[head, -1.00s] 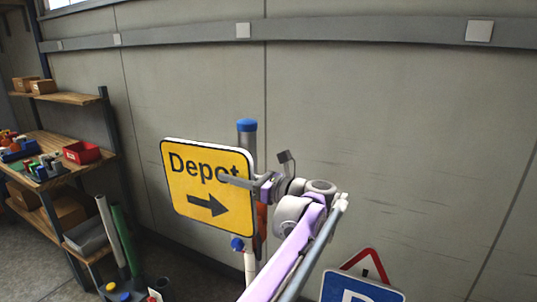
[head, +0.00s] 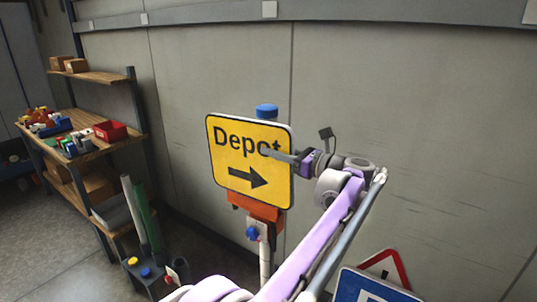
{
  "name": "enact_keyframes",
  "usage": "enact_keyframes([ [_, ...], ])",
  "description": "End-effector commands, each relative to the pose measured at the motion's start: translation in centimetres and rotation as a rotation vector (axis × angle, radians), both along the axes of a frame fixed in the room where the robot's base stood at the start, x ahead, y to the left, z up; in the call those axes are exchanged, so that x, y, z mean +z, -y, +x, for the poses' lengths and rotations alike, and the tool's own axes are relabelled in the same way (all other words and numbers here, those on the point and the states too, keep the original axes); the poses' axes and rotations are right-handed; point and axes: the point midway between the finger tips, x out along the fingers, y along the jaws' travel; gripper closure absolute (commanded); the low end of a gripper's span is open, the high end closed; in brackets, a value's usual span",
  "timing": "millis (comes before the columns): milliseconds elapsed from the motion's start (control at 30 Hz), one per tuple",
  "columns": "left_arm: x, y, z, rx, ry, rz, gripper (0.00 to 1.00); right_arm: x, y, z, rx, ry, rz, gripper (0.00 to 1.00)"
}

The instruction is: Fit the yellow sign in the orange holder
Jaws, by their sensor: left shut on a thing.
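The yellow sign (head: 232,158), with "Depot" and a black right arrow, stands about upright in front of a grey post with a blue cap (head: 266,110). My left gripper (head: 274,154) is shut on the sign near its right edge, reaching over from the right. The orange holder (head: 250,205) is on the post just below the sign, its upper part hidden by the sign. The sign's lower edge overlaps the holder in the picture; I cannot tell whether it sits in it. A blue knob (head: 252,233) is under the holder. My right gripper is not in view.
A shelf rack (head: 112,78) with boxes and a red bin (head: 110,131) stands at the left. Tubes (head: 140,215) stand in front of it. A blue sign (head: 372,286) and a red-edged triangular sign (head: 387,266) are at the lower right. The wall is close behind.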

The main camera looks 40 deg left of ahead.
Motion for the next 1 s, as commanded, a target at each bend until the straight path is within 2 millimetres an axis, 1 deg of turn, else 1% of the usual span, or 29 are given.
enact_keyframes([
  [100, 0.1, -0.1, 1.1, 0.0, 0.0, 0.003, 1.0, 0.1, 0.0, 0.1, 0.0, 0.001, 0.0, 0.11],
  [267, 0.0, -0.3, 2.3, 0.0, 0.0, 0.003, 1.0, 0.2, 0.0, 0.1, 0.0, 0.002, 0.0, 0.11],
  [300, -0.6, -0.3, 2.2, 0.0, -0.003, 0.003, 1.0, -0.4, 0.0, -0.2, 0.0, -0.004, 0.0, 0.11],
  [400, -1.6, -0.3, 2.3, 0.0, -0.004, 0.003, 1.0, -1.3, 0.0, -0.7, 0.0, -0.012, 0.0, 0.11],
  [667, -3.5, -0.3, 2.5, 0.0, -0.003, 0.003, 1.0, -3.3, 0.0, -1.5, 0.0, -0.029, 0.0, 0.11],
  [1000, -5.3, -0.3, 2.5, 0.0, 0.0, 0.002, 1.0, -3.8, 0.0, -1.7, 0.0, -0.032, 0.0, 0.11],
])
